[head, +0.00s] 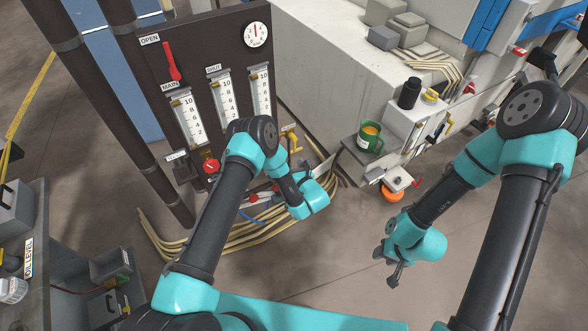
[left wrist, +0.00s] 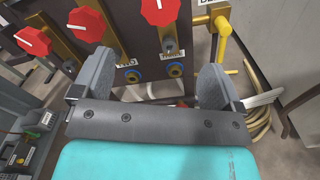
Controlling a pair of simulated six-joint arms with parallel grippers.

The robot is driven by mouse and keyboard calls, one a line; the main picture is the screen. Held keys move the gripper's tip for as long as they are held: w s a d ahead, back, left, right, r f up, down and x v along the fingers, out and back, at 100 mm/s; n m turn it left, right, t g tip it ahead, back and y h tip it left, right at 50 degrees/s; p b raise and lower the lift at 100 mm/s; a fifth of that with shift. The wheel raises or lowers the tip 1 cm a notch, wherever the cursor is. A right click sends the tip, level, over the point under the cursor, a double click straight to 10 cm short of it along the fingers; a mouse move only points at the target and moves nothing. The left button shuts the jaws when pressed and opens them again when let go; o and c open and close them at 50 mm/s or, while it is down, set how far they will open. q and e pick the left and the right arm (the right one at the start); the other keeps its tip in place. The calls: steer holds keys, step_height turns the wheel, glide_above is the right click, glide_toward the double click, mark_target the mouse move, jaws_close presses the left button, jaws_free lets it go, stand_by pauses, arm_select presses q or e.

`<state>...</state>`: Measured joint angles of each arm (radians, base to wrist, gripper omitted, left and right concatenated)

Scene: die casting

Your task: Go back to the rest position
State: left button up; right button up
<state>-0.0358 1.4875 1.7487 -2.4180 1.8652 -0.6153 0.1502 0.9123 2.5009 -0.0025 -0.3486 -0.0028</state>
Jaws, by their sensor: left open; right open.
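My left gripper (left wrist: 157,72) is open, with its two grey fingers wide apart and nothing between them. It faces the lower part of the dark valve panel (head: 205,60), with red knobs (left wrist: 160,11) and a yellow handle (left wrist: 224,38) beyond the fingers. In the head view its fingers are mostly hidden by my own wrist. My right gripper (head: 389,268) is open and empty. It hangs over bare floor at the right, below the machine's small ledge.
Tan hoses (head: 240,236) lie on the floor under the panel. A green cup (head: 370,138) stands on a ledge of the pale machine (head: 320,60), above an orange round part (head: 391,194). A grey bench (head: 35,265) is at left. Floor between the arms is clear.

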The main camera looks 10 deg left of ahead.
arm_select(q)
steer(key=shift+v, duration=0.95)
